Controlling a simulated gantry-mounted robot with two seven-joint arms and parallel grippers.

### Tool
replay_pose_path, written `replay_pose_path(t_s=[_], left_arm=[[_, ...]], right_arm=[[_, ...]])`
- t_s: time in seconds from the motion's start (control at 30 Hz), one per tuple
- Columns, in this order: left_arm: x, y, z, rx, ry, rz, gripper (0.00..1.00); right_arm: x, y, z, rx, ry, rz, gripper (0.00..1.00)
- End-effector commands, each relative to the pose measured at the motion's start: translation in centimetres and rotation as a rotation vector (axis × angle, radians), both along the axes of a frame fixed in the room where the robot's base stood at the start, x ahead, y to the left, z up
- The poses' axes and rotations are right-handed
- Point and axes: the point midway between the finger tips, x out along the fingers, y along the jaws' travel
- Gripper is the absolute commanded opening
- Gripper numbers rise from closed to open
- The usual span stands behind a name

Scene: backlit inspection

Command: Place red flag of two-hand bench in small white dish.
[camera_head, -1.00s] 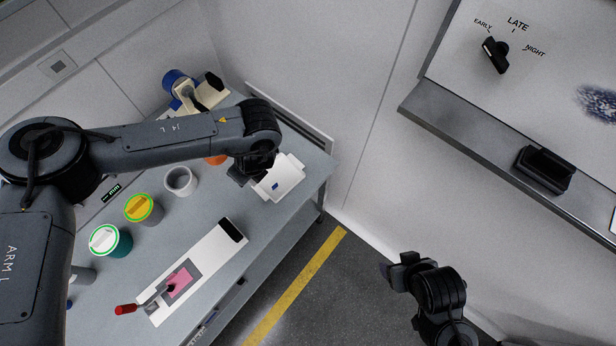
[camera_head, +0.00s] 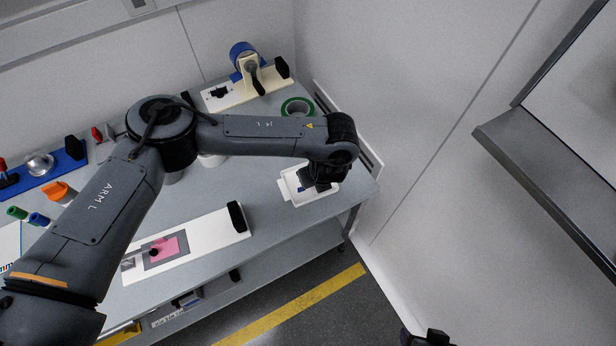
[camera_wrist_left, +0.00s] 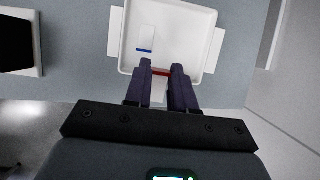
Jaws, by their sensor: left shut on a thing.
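The small white dish (camera_head: 289,196) sits near the right end of the grey bench (camera_head: 225,188). It fills the top middle of the left wrist view (camera_wrist_left: 207,30), with side tabs. A white piece with a blue stripe (camera_wrist_left: 145,42) lies inside it. My left gripper (camera_head: 318,186) is over the dish's right part. In the left wrist view its fingers (camera_wrist_left: 161,72) are shut on the red flag (camera_wrist_left: 161,71), a narrow red strip with a pale part below it. The flag is at the dish's near rim; I cannot tell its height. My right gripper (camera_head: 425,339) barely shows at the bottom edge.
A white board with a pink patch (camera_head: 167,250) lies front left of the dish. A green tape roll (camera_head: 298,106) and a cream fixture with a blue roll (camera_head: 243,62) stand behind. A blue rack (camera_head: 50,178) is at left. The wall is close at right.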

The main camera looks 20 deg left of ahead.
Motion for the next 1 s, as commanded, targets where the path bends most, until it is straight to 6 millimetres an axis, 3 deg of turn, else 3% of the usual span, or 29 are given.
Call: replay_pose_path(t_s=[0.03,0.2,0.4,0.57,0.83,1.0], left_arm=[[0.8,0.7,-1.5,-0.003,0.001,0.008,0.00],[3.2,2.5,-3.1,-0.001,0.000,0.005,0.00],[4.6,3.6,-3.6,0.000,0.000,0.001,0.00],[4.9,3.7,-4.0,0.000,0.001,-0.002,0.00],[4.8,3.7,-7.1,0.000,0.002,-0.001,0.00],[4.9,3.7,-7.7,-0.001,-0.001,0.000,0.00]], right_arm=[[0.0,0.0,-1.4,-0.001,0.000,0.001,0.66],[0.0,-0.2,-3.2,-0.008,0.002,0.005,0.66],[0.0,-0.4,-3.1,-0.015,0.002,0.009,0.66],[0.0,-0.3,-3.1,-0.014,0.002,0.008,0.66],[0.0,-0.2,-3.7,-0.008,0.001,0.005,0.66],[0.0,-0.1,-3.7,-0.004,0.001,0.002,0.66]])
